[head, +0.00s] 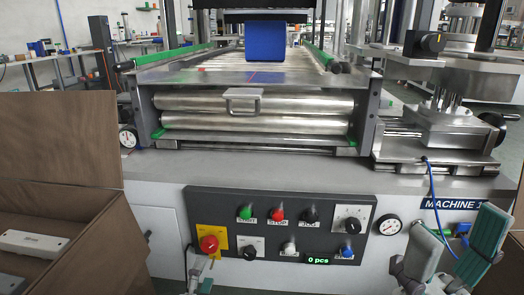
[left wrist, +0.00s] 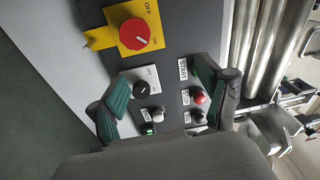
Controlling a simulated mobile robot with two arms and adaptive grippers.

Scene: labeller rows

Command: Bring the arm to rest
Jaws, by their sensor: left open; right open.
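My left gripper (left wrist: 160,92) is open and empty in the left wrist view, its two green-padded fingers spread in front of the control panel (left wrist: 180,40). In the head view only a small part of this gripper shows at the lower edge, below the red rotary switch (head: 208,243). That switch sits on a yellow plate and also shows in the left wrist view (left wrist: 134,33), with OFF beside it. My right gripper (head: 455,250) is open and empty at the lower right of the head view. The green START button (head: 245,212) is lit-looking; its display (head: 317,260) reads 0 pcs.
The labelling machine (head: 250,165) fills the middle, with metal rollers (head: 254,102) and a blue block (head: 265,41) on its conveyor. An open cardboard box (head: 60,140) with pale items stands at left. A gauge (head: 388,227) and blue cable (head: 434,195) are near my right gripper.

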